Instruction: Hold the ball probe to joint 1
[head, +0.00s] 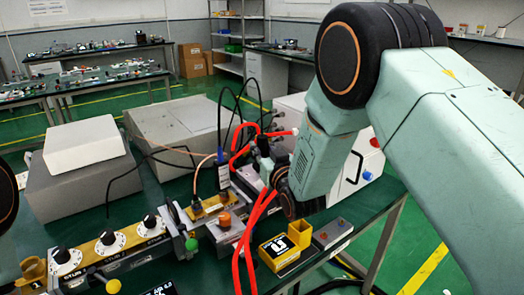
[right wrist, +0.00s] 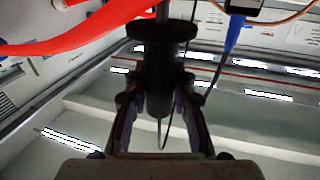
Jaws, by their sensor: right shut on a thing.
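My right gripper (head: 270,168) is over the bench, beside the waveguide line, and partly hidden by its own wrist. In the right wrist view its two fingers (right wrist: 158,98) are shut on an upright black handle with a wide round flange, which looks like the ball probe (right wrist: 162,60). The probe's dark body (head: 263,147) also shows in the head view, close to the red hoses. Its ball end is not clearly seen. I cannot tell which joint is joint 1, or whether the probe touches one. My left gripper is out of view.
Red hoses (head: 240,245) hang in front of the gripper. A brass block (head: 208,207) with cables stands to its left, then a row of white dials (head: 110,242). A yellow-black meter (head: 279,251) lies below the wrist. Grey boxes (head: 75,188) stand at the left.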

